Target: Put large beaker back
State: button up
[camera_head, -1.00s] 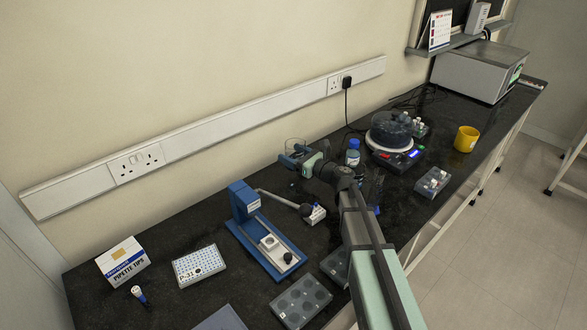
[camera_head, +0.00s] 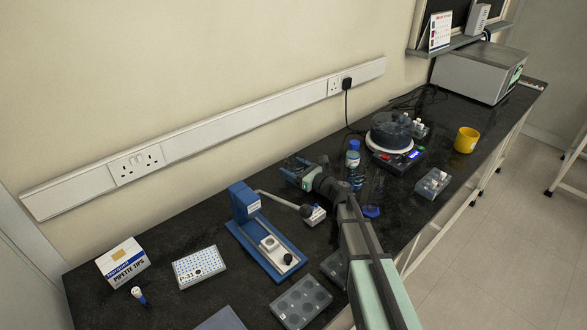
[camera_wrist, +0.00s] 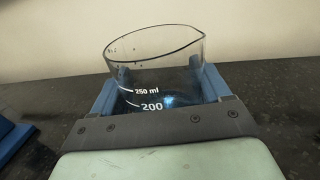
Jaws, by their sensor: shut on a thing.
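The large beaker (camera_wrist: 155,68) is clear glass with white 200 and 250 ml marks and fills the middle of the wrist view. My gripper (camera_wrist: 160,95) is shut on it, with one blue finger on each side of its wall. The beaker looks upright and its open rim stands above the fingers. In the head view my gripper (camera_head: 297,165) is over the back part of the black bench, behind the blue stand. The beaker is hard to make out there. The wrist view does not show whether its base touches the bench.
The blue stand (camera_head: 241,203) with its lever is in front of my gripper. The yellow mug (camera_head: 466,139) is further right.

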jog(key=o, duration=1.1)
jog(key=shift+f, duration=0.1)
jog(key=shift+o, duration=0.2)
jog(key=v, duration=0.4)
jog(key=shift+s+d, duration=0.2)
jog(key=shift+s, duration=0.05)
notch_tip(320, 180, up, 7)
jog(key=shift+d, duration=0.2)
